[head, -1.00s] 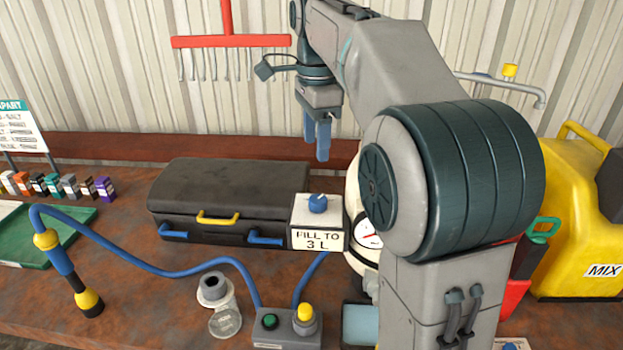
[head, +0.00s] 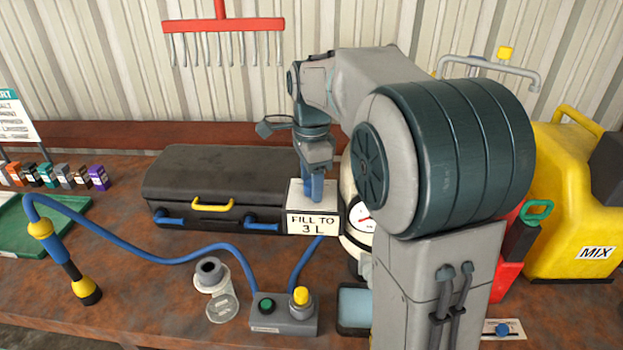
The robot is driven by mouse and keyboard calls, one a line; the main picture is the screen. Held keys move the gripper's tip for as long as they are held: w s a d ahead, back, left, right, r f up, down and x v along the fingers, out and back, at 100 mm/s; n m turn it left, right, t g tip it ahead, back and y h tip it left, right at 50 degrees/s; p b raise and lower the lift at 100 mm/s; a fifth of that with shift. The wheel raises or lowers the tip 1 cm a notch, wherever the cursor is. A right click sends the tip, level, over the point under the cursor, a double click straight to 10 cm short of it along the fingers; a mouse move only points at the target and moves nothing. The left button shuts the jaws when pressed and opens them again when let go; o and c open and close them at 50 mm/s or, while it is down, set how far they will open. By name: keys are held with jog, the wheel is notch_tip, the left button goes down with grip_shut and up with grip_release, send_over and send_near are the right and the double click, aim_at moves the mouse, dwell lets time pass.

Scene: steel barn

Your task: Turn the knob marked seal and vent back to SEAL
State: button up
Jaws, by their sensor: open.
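A pale box (head: 325,196) with a sign "FILL TO 3 L" (head: 313,223) stands on the bench, right of the black case. Its top carried a blue knob a second ago; the knob is now hidden behind or between my blue fingers. My gripper (head: 313,194) points down at the top of this box, open, its tips at about the knob's height. Whether the fingers touch the knob cannot be told. No "seal" or "vent" lettering can be read. Another blue knob (head: 502,329) sits on a small white plate at the lower right; its marks are too small to read.
The black case (head: 225,180) is close on the left. A white round vessel with a dial (head: 359,217) is close on the right, partly behind my arm. A control box (head: 284,312), a grey cup (head: 211,274) and a blue hose (head: 140,259) lie in front.

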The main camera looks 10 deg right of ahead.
jog(key=shift+f, duration=0.1)
jog(key=c, duration=1)
jog(key=shift+n, duration=0.3)
jog(key=n, duration=0.6)
jog(key=shift+s+p, duration=0.1)
jog(key=shift+p, duration=0.25)
jog(key=n, duration=0.3)
jog(key=shift+n, duration=0.4)
jog(key=shift+d+n, duration=0.1)
jog(key=shift+n, duration=1.7)
